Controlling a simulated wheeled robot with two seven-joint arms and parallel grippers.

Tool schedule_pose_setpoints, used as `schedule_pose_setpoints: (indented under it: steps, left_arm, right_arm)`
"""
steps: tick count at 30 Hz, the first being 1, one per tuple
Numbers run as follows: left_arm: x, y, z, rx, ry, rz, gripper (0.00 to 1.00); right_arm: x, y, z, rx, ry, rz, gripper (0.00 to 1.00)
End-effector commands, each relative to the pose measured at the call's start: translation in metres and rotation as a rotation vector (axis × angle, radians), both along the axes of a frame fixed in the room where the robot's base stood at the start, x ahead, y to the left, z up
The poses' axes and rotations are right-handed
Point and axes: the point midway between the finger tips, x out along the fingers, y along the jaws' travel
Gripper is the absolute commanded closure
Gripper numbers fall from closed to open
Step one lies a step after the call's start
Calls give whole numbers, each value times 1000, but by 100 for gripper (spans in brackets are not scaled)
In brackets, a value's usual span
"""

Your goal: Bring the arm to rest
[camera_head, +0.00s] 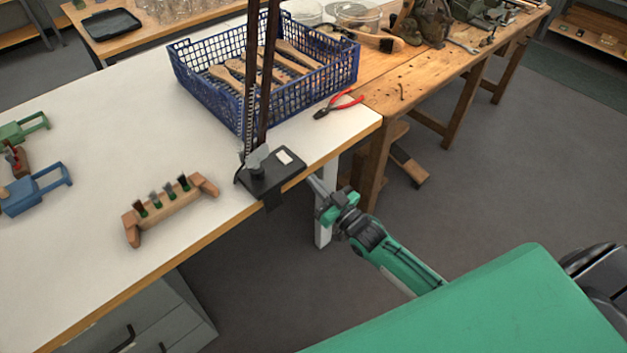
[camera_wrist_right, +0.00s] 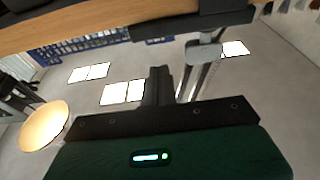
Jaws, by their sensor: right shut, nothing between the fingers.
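My right arm reaches in from the lower right in the head view. Its gripper (camera_head: 316,186) is beside the white table's edge, close to the black clamp base (camera_head: 272,172), and seems to hang clear of the tabletop. In the right wrist view the fingers (camera_wrist_right: 158,86) are together with nothing between them. The table's underside edge (camera_wrist_right: 90,28) shows above them. Whether the fingers touch the clamp cannot be told. My left gripper is not in view.
A wooden rack with dark tufts (camera_head: 168,208) stands on the white table (camera_head: 90,130). A blue basket (camera_head: 215,100) holds wooden brushes. Red pliers (camera_head: 338,105) lie near the corner. Dark upright posts rise from the clamp base. Open floor (camera_head: 480,190) lies to the right.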

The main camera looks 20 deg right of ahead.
Motion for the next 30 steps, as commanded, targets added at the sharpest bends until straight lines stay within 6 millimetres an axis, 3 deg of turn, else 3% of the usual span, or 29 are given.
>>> schedule_pose_setpoints:
  steps: [11, 14, 17, 20, 23, 26, 30]
  left_arm:
    - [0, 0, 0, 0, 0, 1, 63]
    - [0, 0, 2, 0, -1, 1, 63]
    - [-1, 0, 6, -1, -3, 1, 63]
    - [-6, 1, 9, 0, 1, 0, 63]
    - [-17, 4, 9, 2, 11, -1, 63]
    - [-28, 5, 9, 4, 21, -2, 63]
    - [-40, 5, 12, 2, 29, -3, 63]
  right_arm:
    - [0, 0, -1, -1, 2, 0, 100]
    - [0, -2, -14, -10, 34, -11, 100]
    - [-5, -9, -55, -39, 127, -40, 100]
    - [-19, -20, -119, -88, 278, -81, 100]
    - [-47, -31, -191, -144, 450, -118, 100]
    - [-87, -40, -257, -196, 619, -146, 100]
    - [-158, -48, -339, -265, 854, -169, 100]
